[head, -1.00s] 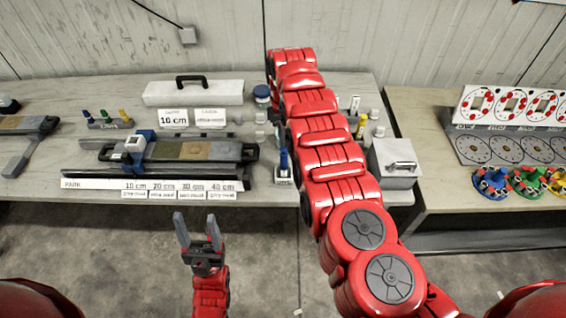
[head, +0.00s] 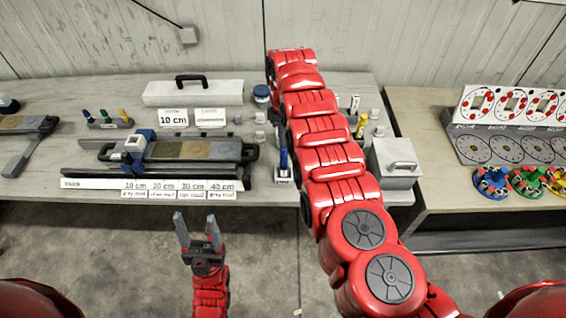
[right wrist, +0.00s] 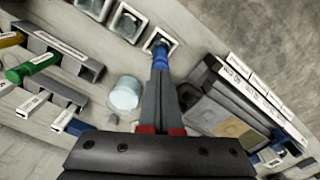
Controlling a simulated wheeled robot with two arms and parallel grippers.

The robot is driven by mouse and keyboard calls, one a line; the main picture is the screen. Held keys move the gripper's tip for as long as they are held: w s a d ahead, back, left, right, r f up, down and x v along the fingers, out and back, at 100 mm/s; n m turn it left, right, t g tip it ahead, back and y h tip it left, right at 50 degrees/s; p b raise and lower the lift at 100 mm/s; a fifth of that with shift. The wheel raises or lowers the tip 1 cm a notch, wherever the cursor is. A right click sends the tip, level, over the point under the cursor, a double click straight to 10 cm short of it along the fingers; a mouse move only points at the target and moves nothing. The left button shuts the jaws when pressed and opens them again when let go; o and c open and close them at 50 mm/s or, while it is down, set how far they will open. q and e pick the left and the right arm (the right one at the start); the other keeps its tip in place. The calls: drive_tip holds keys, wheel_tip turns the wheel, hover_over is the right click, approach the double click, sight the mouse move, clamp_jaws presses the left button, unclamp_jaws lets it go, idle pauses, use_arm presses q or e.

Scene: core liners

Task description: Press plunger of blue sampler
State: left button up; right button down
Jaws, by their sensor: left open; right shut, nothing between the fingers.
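The blue sampler (head: 283,163) stands upright in a small white holder (head: 284,178) near the front edge of the table. In the right wrist view the blue sampler (right wrist: 160,55) shows just past the tips of my right gripper (right wrist: 158,72). That gripper is shut with nothing between its fingers, its tips lined up over the sampler's top. I cannot tell whether they touch. In the head view my right gripper is hidden behind my own red arm. My left gripper (head: 195,222) is open and empty, in front of the table above the floor.
A corer tray with a blue clamp (head: 137,145) and a label strip (head: 150,184) lies left of the sampler. A rack of small coloured tools (head: 105,123) and a white case (head: 195,93) stand behind. A grey lidded box (head: 393,160) stands to the right.

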drive_tip(key=shift+f, duration=0.45)
drive_tip(key=shift+s+f+b, duration=0.1)
drive_tip(key=shift+f+b, duration=0.5)
drive_tip(key=shift+f, duration=0.2)
idle(0.4)
drive_tip(key=shift+r, duration=0.15)
drive_tip(key=shift+r+p, duration=0.85)
drive_tip(key=shift+r, duration=0.4)
wheel_tip(320, 180, up, 2)
drive_tip(key=shift+r, duration=1.15)
